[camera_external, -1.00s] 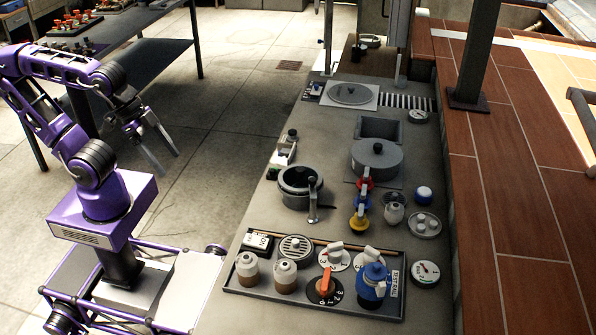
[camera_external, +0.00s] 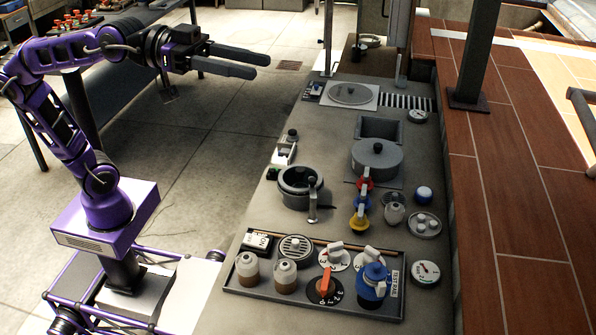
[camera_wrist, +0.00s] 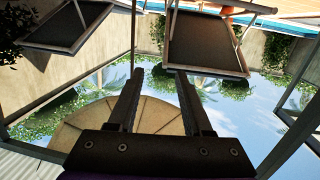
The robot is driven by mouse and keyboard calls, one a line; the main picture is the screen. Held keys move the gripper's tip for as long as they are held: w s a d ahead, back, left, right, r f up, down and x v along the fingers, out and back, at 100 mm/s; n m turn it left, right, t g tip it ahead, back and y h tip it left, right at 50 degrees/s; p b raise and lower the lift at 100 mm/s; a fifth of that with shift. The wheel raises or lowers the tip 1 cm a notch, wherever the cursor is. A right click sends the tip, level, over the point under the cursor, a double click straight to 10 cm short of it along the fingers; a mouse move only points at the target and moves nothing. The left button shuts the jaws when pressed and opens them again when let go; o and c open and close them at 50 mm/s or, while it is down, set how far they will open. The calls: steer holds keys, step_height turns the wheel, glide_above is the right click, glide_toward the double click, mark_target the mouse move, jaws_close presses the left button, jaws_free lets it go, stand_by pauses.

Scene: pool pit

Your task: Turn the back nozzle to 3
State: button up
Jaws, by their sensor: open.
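A tray (camera_external: 232,290) near the front of the counter holds several dials with numbers. One is a black dial (camera_external: 313,296) with an orange handle. Behind it is a white dial (camera_external: 328,262) with a red and white handle. Another white-handled dial (camera_external: 367,254) stands to its right, partly hidden by a blue-topped jug (camera_external: 374,279). The number each handle points to is too small to read surely. My gripper (camera_external: 258,66) is open and empty, high over the floor left of the counter, far from the dials. Its fingers (camera_wrist: 160,77) also show in the wrist view.
Two jars (camera_external: 285,278) and a round grate (camera_external: 296,247) share the tray. The wrist view shows plants, sky and dark framed panels (camera_wrist: 205,45), no dials.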

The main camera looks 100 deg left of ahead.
step_height(320, 180, up, 14)
steer(key=r+n+t+h, duration=0.1)
steer(key=t, duration=0.3)
steer(key=s+a+r+n+t, duration=0.2)
steer(key=a+r+n, duration=0.2)
steer(key=a+r, duration=0.4)
steer(key=w+a+f+n+g, duration=0.2)
steer(key=w+a+f+n, duration=0.35)
steer(key=a, duration=0.25)
steer(key=w+a+f+n+g, duration=0.2)
steer(key=w+a+f+n, duration=0.3)
steer(key=a, duration=0.3)
steer(key=w+a+f+n+g+p, duration=0.1)
steer(key=w+a+f+n+g, duration=0.15)
steer(key=f, duration=0.45)
steer(key=w+a+f+n+g, duration=0.1)
steer(key=w+f+n, duration=0.15)
steer(key=f, duration=0.35)
steer(key=n+g+p, duration=0.2)
steer(key=n+g, duration=0.9)
steer(key=g, duration=0.1)
glide_toward(372, 250)
steer(key=shift+t+y, duration=0.35)
steer(key=shift+y, duration=0.05)
steer(key=x, duration=0.3)
steer(key=b+x, duration=0.1)
steer(key=x, duration=0.4)
steer(key=shift+s+d+f, duration=0.15)
steer(key=shift+d+f, duration=0.15)
steer(key=shift+d, duration=0.1)
